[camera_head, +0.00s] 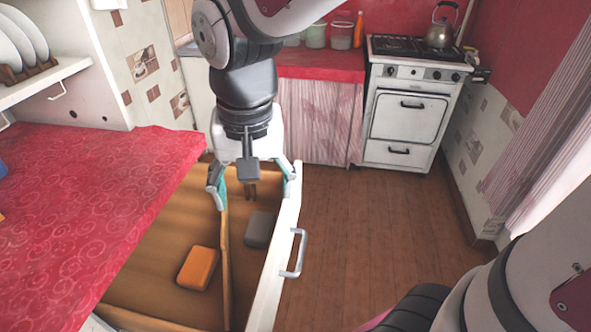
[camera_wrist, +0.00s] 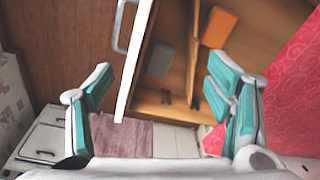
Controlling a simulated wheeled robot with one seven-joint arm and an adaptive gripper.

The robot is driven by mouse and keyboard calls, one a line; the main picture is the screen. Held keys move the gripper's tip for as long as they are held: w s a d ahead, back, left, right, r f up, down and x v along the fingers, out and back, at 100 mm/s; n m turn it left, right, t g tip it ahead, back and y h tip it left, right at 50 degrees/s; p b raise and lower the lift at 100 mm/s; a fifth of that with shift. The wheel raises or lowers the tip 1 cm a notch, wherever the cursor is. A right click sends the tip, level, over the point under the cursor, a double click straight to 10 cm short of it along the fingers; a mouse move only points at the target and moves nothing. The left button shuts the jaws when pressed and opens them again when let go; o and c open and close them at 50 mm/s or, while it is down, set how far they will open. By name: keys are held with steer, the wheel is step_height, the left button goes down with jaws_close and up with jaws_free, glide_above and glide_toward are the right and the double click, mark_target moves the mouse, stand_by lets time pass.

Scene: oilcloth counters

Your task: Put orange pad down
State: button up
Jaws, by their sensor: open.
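The orange pad (camera_head: 198,268) lies in the left compartment of the open drawer (camera_head: 150,262), beside the wooden divider (camera_head: 226,262). It also shows at the top of the wrist view (camera_wrist: 219,27). My gripper (camera_head: 252,188) is open and empty above the far end of the drawer, with its fingers spread wide. In the head view the pad is nearer the camera than my gripper and apart from it. In the wrist view both teal-padded fingers (camera_wrist: 160,100) are clear of the pad.
A grey pad (camera_head: 260,230) and small dark items (camera_head: 250,190) lie in the right compartment. The drawer's white front has a metal handle (camera_head: 294,254). A red-covered counter (camera_head: 90,200) overhangs on the left. Open wooden floor (camera_head: 380,240) lies to the right, with a white stove (camera_head: 408,110) behind.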

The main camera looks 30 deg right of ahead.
steer(key=s+d+r+n, duration=0.1)
steer(key=s+d+n, duration=0.1)
steer(key=s, duration=0.5)
steer(key=s+d+r+n+t, duration=0.1)
steer(key=s+d+r+n, duration=0.1)
steer(key=s+d, duration=0.3)
steer(key=shift+s, duration=1.05)
steer(key=shift+d, duration=0.1)
step_height(320, 180, up, 8)
steer(key=t+p, duration=0.2)
steer(key=p, duration=0.4)
steer(key=shift+p, duration=0.4)
steer(key=shift+d+r, duration=0.1)
